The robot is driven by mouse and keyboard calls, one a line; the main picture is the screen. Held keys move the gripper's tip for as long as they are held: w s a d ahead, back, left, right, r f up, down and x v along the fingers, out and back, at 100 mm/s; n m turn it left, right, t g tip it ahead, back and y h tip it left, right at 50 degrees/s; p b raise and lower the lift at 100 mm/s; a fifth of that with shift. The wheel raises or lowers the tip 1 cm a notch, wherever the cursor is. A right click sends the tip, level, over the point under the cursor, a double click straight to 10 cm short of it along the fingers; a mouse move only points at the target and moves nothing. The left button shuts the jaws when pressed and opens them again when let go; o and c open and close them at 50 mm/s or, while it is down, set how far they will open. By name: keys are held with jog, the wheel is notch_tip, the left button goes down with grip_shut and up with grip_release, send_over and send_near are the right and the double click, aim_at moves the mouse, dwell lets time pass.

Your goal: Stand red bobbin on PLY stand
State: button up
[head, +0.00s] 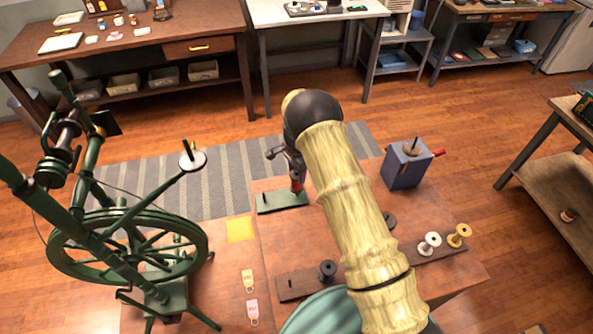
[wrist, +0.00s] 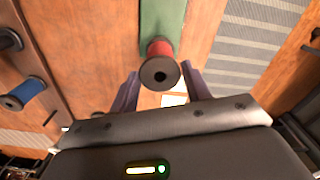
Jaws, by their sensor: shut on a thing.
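The red bobbin (head: 297,186) has dark ends and is held in my gripper (head: 295,173), over the right part of a long green stand (head: 282,203). The stand lies on the wooden table, with a thin upright peg near its left end. No PLY lettering is readable. In the wrist view the bobbin (wrist: 159,52) is seen end-on between the two fingers (wrist: 160,88), with the green stand (wrist: 163,14) behind it. I cannot tell whether the bobbin touches the stand. My arm hides part of the table.
A dark rack (head: 296,284) holds a black bobbin (head: 327,270), a white one (head: 430,243) and a yellow one (head: 459,235). A blue bobbin (wrist: 27,93) shows in the wrist view. A blue-grey box with crank (head: 407,167) stands right; a green spinning wheel (head: 130,245) stands left.

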jog(key=shift+f+b, duration=1.3)
jog(key=shift+f, duration=0.6)
jog(key=o, duration=0.8)
jog(key=shift+r, duration=0.1)
notch_tip(320, 180, up, 17)
jog(key=b, duration=0.4)
jog(key=shift+r, duration=0.15)
